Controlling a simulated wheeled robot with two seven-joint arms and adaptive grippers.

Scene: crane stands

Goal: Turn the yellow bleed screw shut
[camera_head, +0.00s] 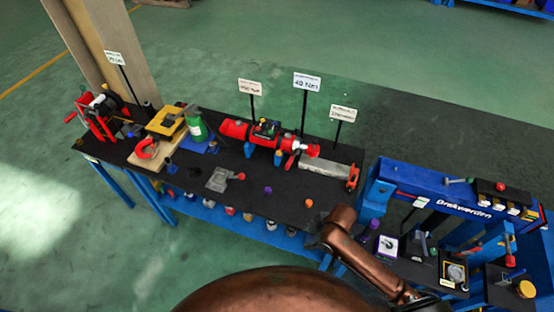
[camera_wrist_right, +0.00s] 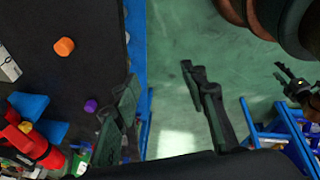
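I cannot make out the yellow bleed screw with certainty in either view. A red cylinder unit (camera_head: 267,131) lies on the black bench top (camera_head: 236,199) in the head view, and part of it shows at the lower left of the right wrist view (camera_wrist_right: 35,145). My right gripper (camera_wrist_right: 160,78) is open and empty, its two dark fingers wide apart over the bench's front edge and the floor. In the head view my copper right arm hides most of it. A dark jointed shape at the wrist view's right edge may be my left gripper; its fingers are unclear.
An orange knob (camera_head: 309,203) and a purple knob (camera_head: 267,189) stand near the bench's front edge. A blue press frame (camera_head: 440,190) stands at the right. Signs rise behind.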

